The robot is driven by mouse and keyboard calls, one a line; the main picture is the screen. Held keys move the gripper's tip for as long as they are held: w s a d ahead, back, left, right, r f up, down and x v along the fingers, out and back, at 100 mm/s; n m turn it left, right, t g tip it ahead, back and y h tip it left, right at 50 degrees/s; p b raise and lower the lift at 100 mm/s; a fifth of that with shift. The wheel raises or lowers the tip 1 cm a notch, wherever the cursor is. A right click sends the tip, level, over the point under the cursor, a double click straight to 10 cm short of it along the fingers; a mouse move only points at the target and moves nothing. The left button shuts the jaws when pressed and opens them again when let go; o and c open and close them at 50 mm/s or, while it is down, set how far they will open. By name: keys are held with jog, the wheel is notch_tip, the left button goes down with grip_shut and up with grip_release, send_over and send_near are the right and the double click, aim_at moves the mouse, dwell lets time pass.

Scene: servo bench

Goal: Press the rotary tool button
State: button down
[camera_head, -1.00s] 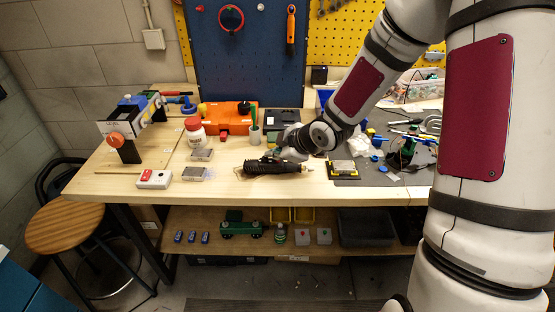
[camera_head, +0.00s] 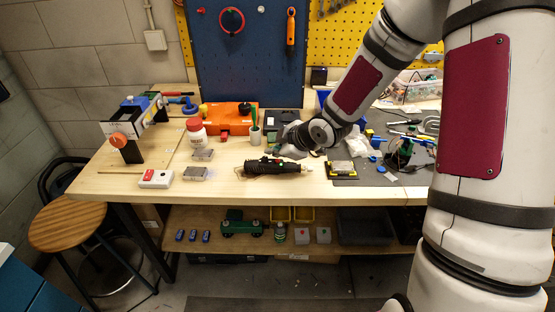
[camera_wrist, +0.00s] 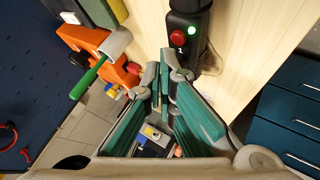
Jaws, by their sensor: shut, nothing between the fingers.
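The black rotary tool (camera_head: 272,168) lies on its side near the front of the wooden bench. In the wrist view, its dark body (camera_wrist: 188,20) shows a round red button (camera_wrist: 178,38), with a lit green light (camera_wrist: 192,30) beside it. My gripper (camera_head: 272,151) is just behind and above the tool in the head view. In the wrist view, my gripper's fingers (camera_wrist: 172,66) are shut and empty, their tips close to the red button. The button is not covered; I cannot tell the exact gap.
A cup with a green-handled tool (camera_head: 254,134) and an orange case (camera_head: 230,115) stand behind. A white bottle (camera_head: 196,132) and small boxes (camera_head: 194,174) are to the left. A dark mat with a yellow-edged piece (camera_head: 343,170) lies right. Bare wood lies left of the tool.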

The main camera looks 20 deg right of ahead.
aim_at(276, 164)
jog(key=shift+s+r+p, duration=0.1)
jog(key=shift+r+p, duration=1.4)
jog(key=shift+r, duration=0.3)
jog(key=shift+r+p, duration=0.95)
jog(key=shift+r, duration=0.2)
jog(key=s+d+r+m+g+h, duration=0.1)
jog(key=s+d+r+m+h, duration=0.2)
jog(key=s+r, duration=0.45)
jog(key=s+d+r+m+h, duration=0.2)
jog(key=s+r+m+h, duration=0.15)
jog(key=s+r, duration=0.45)
jog(key=s+a+r+m+g+y, duration=0.1)
jog(key=s+a+r+m, duration=0.1)
jog(key=s, duration=0.8)
jog(key=s+a+r+m+y, duration=0.1)
jog(key=s+r+m, duration=0.3)
jog(key=s, duration=0.6)
jog(key=shift+a+r+m+g+y, duration=0.2)
jog(key=shift+a+m+g+y, duration=0.2)
jog(key=shift+a+m, duration=0.25)
